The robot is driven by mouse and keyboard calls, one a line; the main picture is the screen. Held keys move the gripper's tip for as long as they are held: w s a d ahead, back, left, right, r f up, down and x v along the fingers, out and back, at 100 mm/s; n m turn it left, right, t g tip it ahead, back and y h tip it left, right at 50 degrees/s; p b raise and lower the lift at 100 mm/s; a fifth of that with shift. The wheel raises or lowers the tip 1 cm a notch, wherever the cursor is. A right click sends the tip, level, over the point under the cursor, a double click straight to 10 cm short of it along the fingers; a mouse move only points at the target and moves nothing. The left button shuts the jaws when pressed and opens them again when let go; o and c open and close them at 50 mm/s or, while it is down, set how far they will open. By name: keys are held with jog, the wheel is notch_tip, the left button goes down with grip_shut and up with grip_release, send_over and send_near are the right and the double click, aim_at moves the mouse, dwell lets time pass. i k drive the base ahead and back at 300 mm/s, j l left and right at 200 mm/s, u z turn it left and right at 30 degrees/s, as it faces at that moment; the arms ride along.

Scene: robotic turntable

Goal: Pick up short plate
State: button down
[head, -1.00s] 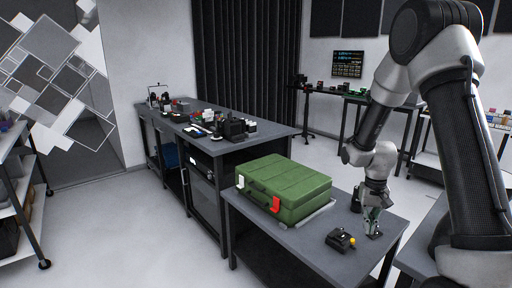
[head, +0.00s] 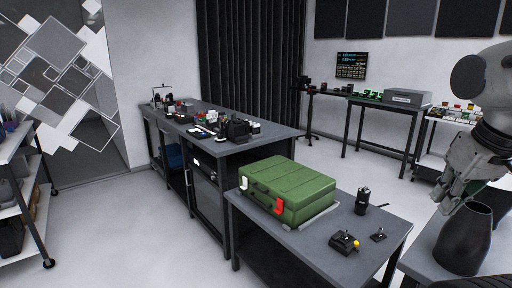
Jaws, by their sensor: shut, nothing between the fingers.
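A small flat dark piece with a short raised part (head: 378,236) lies on the grey table (head: 310,243), near its right edge. It looks like the short plate, but it is too small to be sure. My gripper (head: 447,208) is at the right of the view, off to the right of that table and apart from the piece. Its fingers are shut and hold nothing. They are small and partly confused with my own arm behind them.
A green case (head: 290,188) fills the table's left part. A longer cluttered bench (head: 270,138) stands behind.

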aim_at(343, 239)
jog(key=i+j+z, duration=0.1)
jog(key=z, duration=0.4)
jog(key=i+j+z, duration=0.15)
jog(key=j, duration=0.15)
jog(key=i+j+z, duration=0.2)
jog(key=j, duration=0.15)
jog(key=j+z, duration=0.15)
jog(key=j, duration=0.2)
jog(key=i+j+z, duration=0.15)
jog(key=j, duration=0.2)
jog(key=i+j, duration=0.1)
jog(key=j, duration=1)
jog(key=i+z, duration=0.05)
